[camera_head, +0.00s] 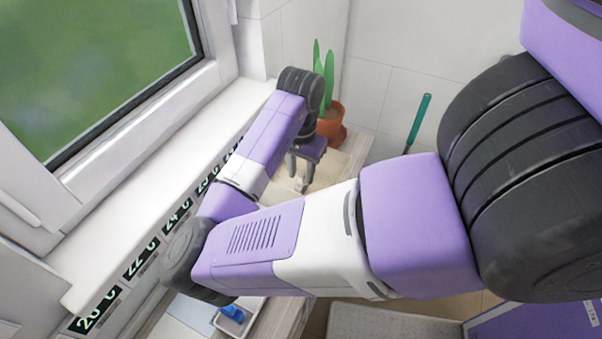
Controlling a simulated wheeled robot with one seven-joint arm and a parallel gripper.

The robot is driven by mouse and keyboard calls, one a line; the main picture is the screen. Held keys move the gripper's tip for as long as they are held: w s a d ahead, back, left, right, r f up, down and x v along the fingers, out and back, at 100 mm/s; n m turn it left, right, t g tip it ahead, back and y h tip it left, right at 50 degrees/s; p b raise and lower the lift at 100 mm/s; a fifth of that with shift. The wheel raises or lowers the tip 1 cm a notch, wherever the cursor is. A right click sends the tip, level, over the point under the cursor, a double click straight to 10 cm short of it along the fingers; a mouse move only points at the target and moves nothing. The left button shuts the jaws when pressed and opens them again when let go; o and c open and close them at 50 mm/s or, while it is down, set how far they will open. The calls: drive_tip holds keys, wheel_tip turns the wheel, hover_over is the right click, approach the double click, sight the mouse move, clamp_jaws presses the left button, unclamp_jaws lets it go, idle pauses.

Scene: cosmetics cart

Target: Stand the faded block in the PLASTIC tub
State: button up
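My gripper (302,178) is at the end of my purple and white arm, pointing down over a pale wooden surface (336,168) below the window ledge. Its two dark fingers look apart. A small pale thing (300,184) shows between or just behind the fingertips. It is too small to tell whether it is the faded block or whether the fingers touch it. I cannot make out a tub labelled PLASTIC. My arm hides much of the surface.
A white tray (247,325) with a blue item (232,313) lies at the bottom. The window ledge (150,165) with temperature labels (142,259) runs along the left. A green-handled tool (418,120) leans at the right.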

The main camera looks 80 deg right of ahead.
sight(301, 176)
wheel_tip(301, 176, up, 12)
drive_tip(key=shift+f, duration=0.25)
idle(0.6)
